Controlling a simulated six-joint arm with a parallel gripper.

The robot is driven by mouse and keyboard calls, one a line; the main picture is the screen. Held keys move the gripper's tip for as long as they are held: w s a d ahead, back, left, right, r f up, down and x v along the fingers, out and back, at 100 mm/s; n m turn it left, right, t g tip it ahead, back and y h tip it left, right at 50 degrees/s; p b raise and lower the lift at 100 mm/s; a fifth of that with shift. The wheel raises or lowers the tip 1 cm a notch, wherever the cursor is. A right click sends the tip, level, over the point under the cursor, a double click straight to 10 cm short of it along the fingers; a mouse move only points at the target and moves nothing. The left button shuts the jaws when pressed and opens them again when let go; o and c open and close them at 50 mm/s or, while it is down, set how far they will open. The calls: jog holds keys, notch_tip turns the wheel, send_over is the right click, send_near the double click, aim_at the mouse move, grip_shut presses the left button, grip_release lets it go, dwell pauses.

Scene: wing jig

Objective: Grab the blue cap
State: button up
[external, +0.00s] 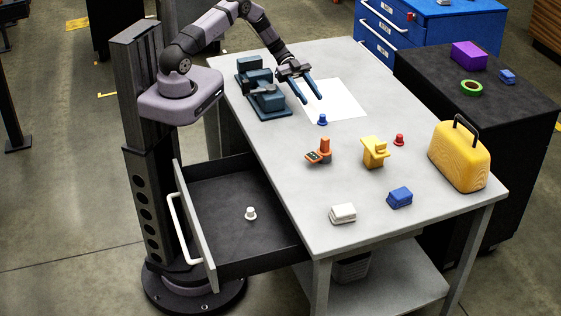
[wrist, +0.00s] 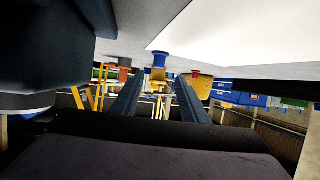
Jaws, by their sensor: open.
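The blue cap (external: 322,120) stands on the grey table near the front edge of a white sheet. It also shows in the wrist view (wrist: 160,59), beyond the fingertips and roughly between them. My gripper (external: 310,99) is open and empty. Its two fingers point toward the cap over the white sheet, a short way apart from it. In the wrist view my gripper's two fingers (wrist: 156,88) show as dark bars with a clear gap between them.
A dark blue jig (external: 268,100) stands left of the white sheet (external: 345,100). An orange tool (external: 323,147), a yellow block (external: 374,152) and a red cap (external: 399,140) stand nearer the camera. A white cap (external: 250,213) sits in the open drawer (external: 220,205). A yellow case (external: 460,157) stands at right.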

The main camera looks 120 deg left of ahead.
aim_at(323, 115)
jog(key=shift+p+x, duration=0.65)
jog(key=shift+x, duration=1.7)
jog(key=shift+p+x, duration=1.35)
jog(key=shift+x, duration=0.85)
jog(key=shift+w+d+f, duration=0.1)
jog(key=shift+w+d, duration=0.2)
jog(key=shift+d, duration=0.05)
grip_shut()
